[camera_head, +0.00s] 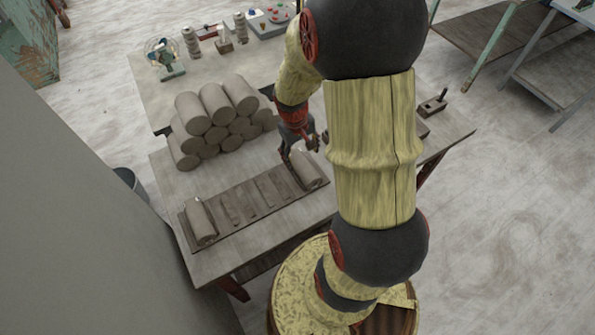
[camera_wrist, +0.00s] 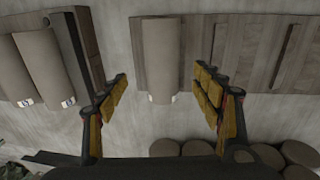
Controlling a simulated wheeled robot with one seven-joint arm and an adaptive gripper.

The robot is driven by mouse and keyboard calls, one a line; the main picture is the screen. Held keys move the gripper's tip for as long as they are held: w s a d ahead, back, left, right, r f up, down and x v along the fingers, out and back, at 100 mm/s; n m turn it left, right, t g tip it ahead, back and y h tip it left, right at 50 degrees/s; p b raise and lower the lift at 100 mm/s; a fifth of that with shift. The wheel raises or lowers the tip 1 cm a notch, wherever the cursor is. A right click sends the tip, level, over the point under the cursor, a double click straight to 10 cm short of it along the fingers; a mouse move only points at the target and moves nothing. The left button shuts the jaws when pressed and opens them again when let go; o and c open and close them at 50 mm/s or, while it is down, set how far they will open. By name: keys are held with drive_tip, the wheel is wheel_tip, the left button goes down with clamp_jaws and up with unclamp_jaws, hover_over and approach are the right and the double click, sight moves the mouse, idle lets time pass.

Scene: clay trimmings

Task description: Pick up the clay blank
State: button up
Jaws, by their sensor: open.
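A grey-brown cylindrical clay blank (camera_wrist: 161,58) lies across one end of a slotted wooden board. It shows at the board's right end in the head view (camera_head: 309,172), partly hidden by my gripper. My gripper (camera_head: 303,152) is over that end. In the wrist view its two fingers (camera_wrist: 160,88) are wide apart and empty. The blank lines up between them, with a visible gap on both sides. I cannot tell how far the fingertips are above it. Another cylinder (camera_head: 200,222) lies at the board's left end.
The board (camera_head: 237,207) has several empty places between its ends. Several clay cylinders are stacked (camera_head: 213,118) behind it. More cylinders (camera_wrist: 38,62) lie beside the blank, left in the wrist view. Small tools (camera_head: 222,37) stand at the table's back. The front table strip is bare.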

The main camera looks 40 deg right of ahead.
sight(303, 164)
drive_tip(key=shift+a+f, duration=0.1)
drive_tip(key=shift+f, duration=0.85)
drive_tip(key=f+b, duration=0.1)
drive_tip(key=f, duration=0.2)
drive_tip(key=f+b, duration=0.1)
drive_tip(key=f, duration=0.1)
drive_tip(key=shift+s+d+b, duration=0.1)
drive_tip(key=shift+d+b, duration=0.25)
drive_tip(key=shift+c, duration=0.5)
clamp_jaws()
